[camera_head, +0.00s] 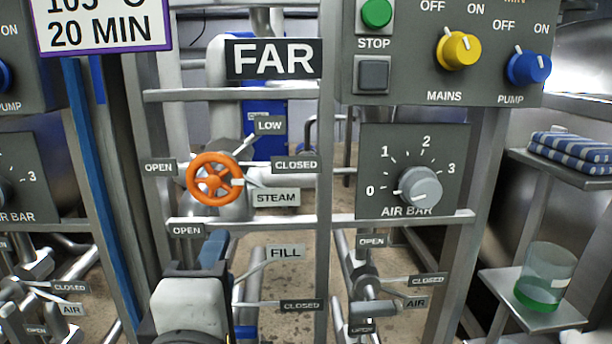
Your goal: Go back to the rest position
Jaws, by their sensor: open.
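A light grey and dark part of my own arm (188,308) shows at the bottom left of centre, in front of the FILL pipework. I cannot make out any fingertips, so my gripper is not seen. An orange STEAM handwheel (215,179) stands above my arm part, clear of it in the picture. Its pale mark points right, near the CLOSED label (296,165). A blue piece (214,248) shows just above my arm part, near an OPEN label. My arm part hides some of the FILL valve area.
The FAR frame's rails and posts (325,180) surround the valves. The AIR BAR dial (420,186) points near 0. The yellow MAINS knob (458,50) and blue PUMP knob (528,67) sit above. A beaker of green liquid (545,275) stands on a right shelf.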

